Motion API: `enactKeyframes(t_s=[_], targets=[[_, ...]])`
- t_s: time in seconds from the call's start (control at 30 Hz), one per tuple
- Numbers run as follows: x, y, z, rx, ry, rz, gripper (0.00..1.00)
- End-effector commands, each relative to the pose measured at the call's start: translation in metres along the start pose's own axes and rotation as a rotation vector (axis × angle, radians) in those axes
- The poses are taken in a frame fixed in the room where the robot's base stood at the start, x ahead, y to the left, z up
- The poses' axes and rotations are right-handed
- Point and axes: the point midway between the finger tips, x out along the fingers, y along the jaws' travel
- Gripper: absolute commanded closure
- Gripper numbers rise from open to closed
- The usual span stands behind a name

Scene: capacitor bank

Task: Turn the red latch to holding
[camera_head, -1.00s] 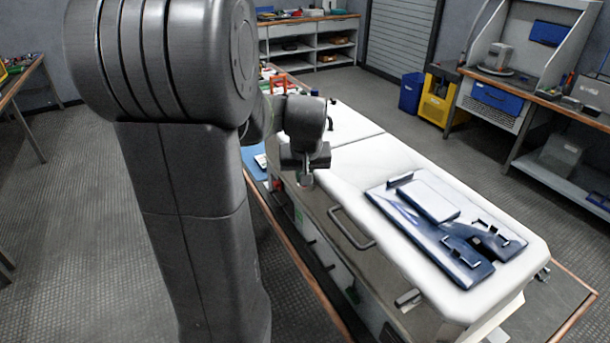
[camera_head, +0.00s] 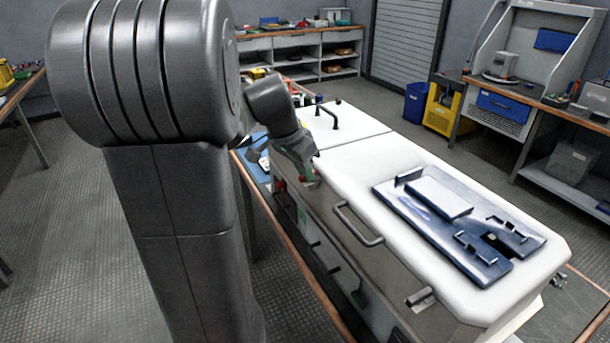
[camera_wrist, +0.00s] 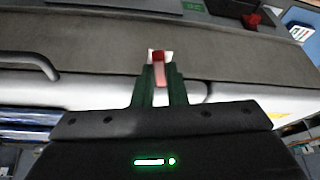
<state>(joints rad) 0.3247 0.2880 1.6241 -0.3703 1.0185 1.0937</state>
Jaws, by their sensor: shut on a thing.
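The red latch (camera_wrist: 158,66) shows in the wrist view between the tips of my gripper (camera_wrist: 158,82). Its top is red and its lower part looks paler, with a small white patch behind it. The two dark green fingers are shut on it. In the head view my gripper (camera_head: 306,176) is at the left edge of the white-topped cabinet (camera_head: 350,165), near its far part. It is tilted, and the latch is mostly hidden there. I cannot read the latch's position or any holding mark.
A bar handle (camera_head: 357,226) sticks out from the cabinet's side, nearer the camera. A blue fixture plate (camera_head: 455,255) lies on the white top. Another red part (camera_wrist: 252,19) shows at the upper right of the wrist view. The floor at left is clear.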

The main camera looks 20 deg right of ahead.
Motion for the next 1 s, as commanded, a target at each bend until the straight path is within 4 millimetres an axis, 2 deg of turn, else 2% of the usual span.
enactKeyframes(t_s=[0.4, 1.0], targets=[[0.0002, -0.0032, -0.0005, 0.207, 0.001, 0.084, 1.00], [-0.0005, -0.0032, -0.0009, 0.249, 0.000, 0.101, 1.00]])
